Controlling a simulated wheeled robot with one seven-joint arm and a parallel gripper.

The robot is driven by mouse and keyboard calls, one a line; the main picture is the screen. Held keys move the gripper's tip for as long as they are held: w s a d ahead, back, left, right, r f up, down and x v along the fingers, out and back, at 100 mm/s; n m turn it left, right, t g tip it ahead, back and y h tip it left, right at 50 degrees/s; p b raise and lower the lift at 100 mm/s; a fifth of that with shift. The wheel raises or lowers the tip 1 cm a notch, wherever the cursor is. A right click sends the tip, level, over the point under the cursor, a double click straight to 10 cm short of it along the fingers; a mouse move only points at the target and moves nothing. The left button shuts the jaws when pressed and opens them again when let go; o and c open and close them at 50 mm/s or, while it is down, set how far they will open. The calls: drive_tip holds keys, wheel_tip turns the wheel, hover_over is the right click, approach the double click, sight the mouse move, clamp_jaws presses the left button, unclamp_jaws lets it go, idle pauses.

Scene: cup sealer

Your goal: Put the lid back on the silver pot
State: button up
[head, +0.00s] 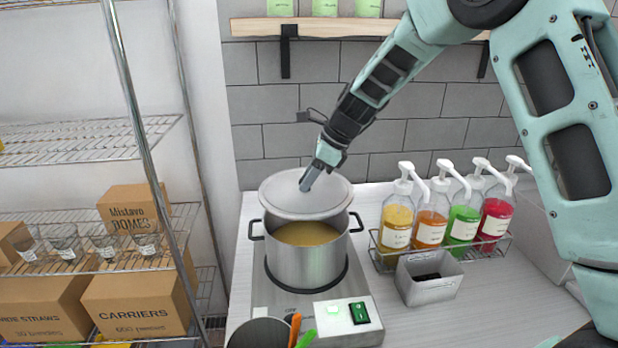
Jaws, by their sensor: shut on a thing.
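The silver pot (300,265) stands on the hot plate, with yellowish-brown liquid (306,233) showing through its open front. The round grey lid (290,205) is above the pot, covering the far part of its opening from this view. My gripper (309,182) is over the lid's middle and shut on it; the fingertips and the lid's knob are hard to make out. The lid appears raised and shifted slightly to the back left of the pot; whether its far edge touches the rim is hidden.
The hot plate (274,293) has a green switch. A rack of several pump bottles (397,222) and a grey metal bin (428,288) stand at right. Wire shelves (90,142) are at left; a wooden shelf (330,27) hangs above.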

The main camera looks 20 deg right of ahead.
sight(312, 189)
drive_tip(key=shift+f+b, duration=2)
drive_tip(key=shift+f, duration=0.2)
drive_tip(key=shift+f+b, duration=0.35)
drive_tip(key=shift+f, duration=0.45)
drive_tip(key=shift+p, duration=0.55)
drive_tip(key=shift+f+p, duration=0.15)
drive_tip(key=shift+p, duration=0.2)
idle(0.4)
drive_tip(key=o, duration=1.7)
drive_tip(key=shift+c, duration=0.2)
